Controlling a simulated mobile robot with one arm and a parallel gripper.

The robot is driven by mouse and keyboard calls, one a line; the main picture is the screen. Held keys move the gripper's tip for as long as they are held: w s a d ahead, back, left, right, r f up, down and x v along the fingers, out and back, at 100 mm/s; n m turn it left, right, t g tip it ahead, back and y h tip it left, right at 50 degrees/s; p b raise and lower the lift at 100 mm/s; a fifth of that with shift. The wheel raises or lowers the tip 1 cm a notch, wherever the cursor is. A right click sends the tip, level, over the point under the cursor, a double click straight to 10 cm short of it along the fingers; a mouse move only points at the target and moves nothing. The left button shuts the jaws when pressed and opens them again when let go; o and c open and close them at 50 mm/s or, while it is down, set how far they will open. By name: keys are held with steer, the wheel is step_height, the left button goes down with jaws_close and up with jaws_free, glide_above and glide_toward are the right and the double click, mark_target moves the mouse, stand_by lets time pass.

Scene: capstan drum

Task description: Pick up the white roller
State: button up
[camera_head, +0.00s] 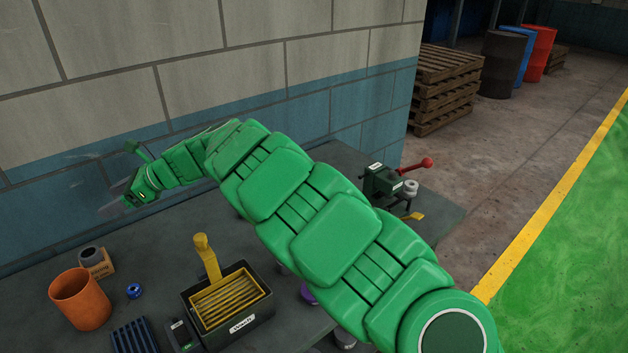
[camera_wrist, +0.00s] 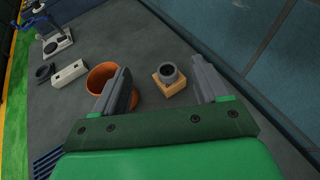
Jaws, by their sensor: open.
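A small whitish cylinder (camera_head: 411,187), which looks like the white roller, sits at the right side of a dark green bench device (camera_head: 381,183) with a red-knobbed lever, near the bench's right end. My gripper (camera_head: 122,203) is far to the left of it, over the back left of the bench by the wall. In the wrist view my gripper (camera_wrist: 160,68) is open, with its two grey fingers wide apart and nothing held between them. I cannot make out the whitish cylinder for certain in the wrist view.
An orange pot (camera_head: 80,299), a wooden block (camera_head: 103,266) bearing a grey cylinder, a blue ring (camera_head: 134,291) and a dark box (camera_head: 262,309) with a yellow lever stand on the bench (camera_head: 50,260). A white block (camera_wrist: 69,72) lies beyond the pot. My arm hides the bench's middle.

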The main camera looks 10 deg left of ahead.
steer(key=w+d+r+m+t+y, duration=0.1)
steer(key=w+d+r+t, duration=0.1)
steer(key=w+d, duration=0.85)
steer(key=w+d+r+m+t, duration=0.1)
steer(key=w+d+r+m, duration=0.1)
steer(key=w+d, duration=0.85)
steer(key=m+t+h, duration=0.2)
steer(key=m+t, duration=0.4)
steer(key=t, duration=0.2)
glide_above(414, 185)
steer(key=s+d, duration=0.2)
steer(key=d, duration=0.2)
step_height(414, 185, down, 3)
steer(key=shift+g, duration=0.3)
step_height(414, 185, down, 18)
steer(key=shift+d+r, duration=0.1)
steer(key=shift+r, duration=0.05)
steer(key=shift+w+f, duration=0.1)
steer(key=shift+f, duration=0.15)
steer(key=shift+w+a+f, duration=0.1)
steer(key=shift+a+f, duration=0.05)
steer(key=shift+a, duration=0.05)
steer(key=shift+x, duration=3.65)
